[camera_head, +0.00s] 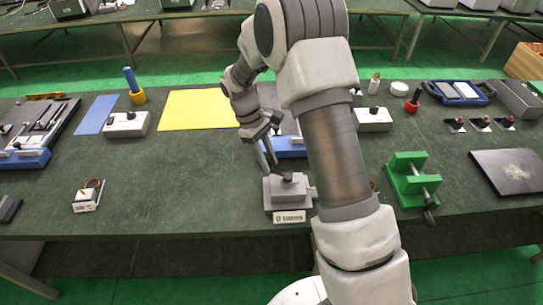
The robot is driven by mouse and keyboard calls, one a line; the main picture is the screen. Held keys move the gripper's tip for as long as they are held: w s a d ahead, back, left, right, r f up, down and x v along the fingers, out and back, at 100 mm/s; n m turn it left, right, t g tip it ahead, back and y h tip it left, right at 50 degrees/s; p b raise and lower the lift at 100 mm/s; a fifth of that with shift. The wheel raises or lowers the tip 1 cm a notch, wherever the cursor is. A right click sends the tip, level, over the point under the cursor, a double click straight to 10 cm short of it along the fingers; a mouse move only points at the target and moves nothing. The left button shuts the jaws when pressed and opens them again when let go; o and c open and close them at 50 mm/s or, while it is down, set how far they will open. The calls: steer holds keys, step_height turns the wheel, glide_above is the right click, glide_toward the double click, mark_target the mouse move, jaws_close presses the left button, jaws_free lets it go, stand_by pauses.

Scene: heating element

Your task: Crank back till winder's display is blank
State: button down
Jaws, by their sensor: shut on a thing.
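The winder (275,198) is a grey block-shaped device near the front edge of the green bench, just left of my arm. A dark crank knob (288,177) stands on its top. On its front is a pale display strip (290,217) with dark marks, too small to read. My gripper (271,160) reaches down from above and behind the winder, with its fingers at the crank. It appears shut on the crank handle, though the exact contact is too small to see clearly. My forearm covers the area right of the winder.
A blue-based device (290,148) stands close behind the winder. A green clamp-like frame (412,180) and a dark plate (508,172) lie to the right. A small white box with a loop (87,197) stands left. The bench (180,185) between it and the winder is clear.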

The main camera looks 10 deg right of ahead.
steer(key=shift+s+a+n+t+h, duration=0.25)
steer(key=shift+s+n, duration=0.2)
steer(key=shift+n, duration=0.45)
steer(key=shift+s+a+n+t+h, duration=0.15)
steer(key=shift+s+n+t, duration=0.3)
steer(key=shift+n, duration=0.45)
steer(key=shift+s+a+n+t+h, duration=0.2)
steer(key=shift+s+n, duration=0.3)
steer(key=shift+n, duration=0.4)
steer(key=shift+d, duration=0.1)
steer(key=c, duration=0.6)
jaws_free()
steer(key=v, duration=1.7)
steer(key=shift+r, duration=0.25)
